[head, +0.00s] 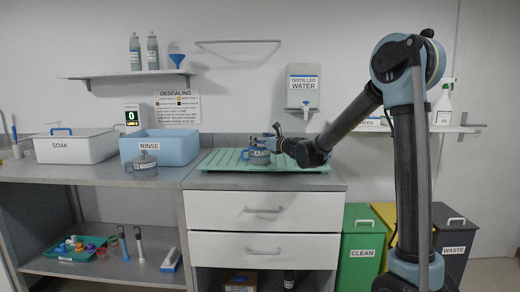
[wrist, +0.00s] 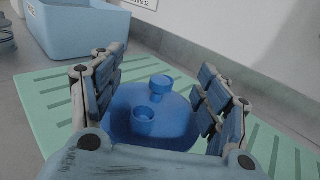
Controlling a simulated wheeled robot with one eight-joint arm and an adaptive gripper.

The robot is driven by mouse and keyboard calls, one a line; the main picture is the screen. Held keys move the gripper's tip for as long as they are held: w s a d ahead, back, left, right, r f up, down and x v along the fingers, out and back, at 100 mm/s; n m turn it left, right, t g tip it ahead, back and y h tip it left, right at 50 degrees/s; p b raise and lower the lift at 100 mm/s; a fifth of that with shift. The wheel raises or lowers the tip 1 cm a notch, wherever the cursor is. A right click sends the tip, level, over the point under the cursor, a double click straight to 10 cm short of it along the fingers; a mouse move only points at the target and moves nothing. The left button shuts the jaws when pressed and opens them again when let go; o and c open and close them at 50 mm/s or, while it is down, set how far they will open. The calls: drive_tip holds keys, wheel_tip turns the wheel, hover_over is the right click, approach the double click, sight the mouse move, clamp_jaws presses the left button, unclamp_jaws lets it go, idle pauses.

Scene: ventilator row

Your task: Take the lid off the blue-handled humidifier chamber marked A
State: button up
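The humidifier chamber (head: 259,157) is a low grey round pot with a label that seems to read A. It sits on the green ribbed drain board on the counter. In the wrist view its blue round top (wrist: 172,119) shows two short blue ports, one nearer and one farther. My gripper (wrist: 160,100) has its fingers spread, one on each side of the blue top. I cannot tell whether the fingers touch it. In the head view my gripper (head: 273,143) is at the chamber from the right and partly covers it. The handle is not clearly seen.
The green drain board (head: 222,160) has free room on its left. The blue RINSE tub (head: 175,149) stands left of it, with another grey round chamber (head: 143,162) in front. A white SOAK tub (head: 77,148) is farther left. A water dispenser (head: 303,88) hangs on the wall behind.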

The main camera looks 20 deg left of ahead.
drive_tip(key=c, duration=0.4)
drive_tip(key=shift+r, duration=0.1)
drive_tip(key=shift+c, duration=0.2)
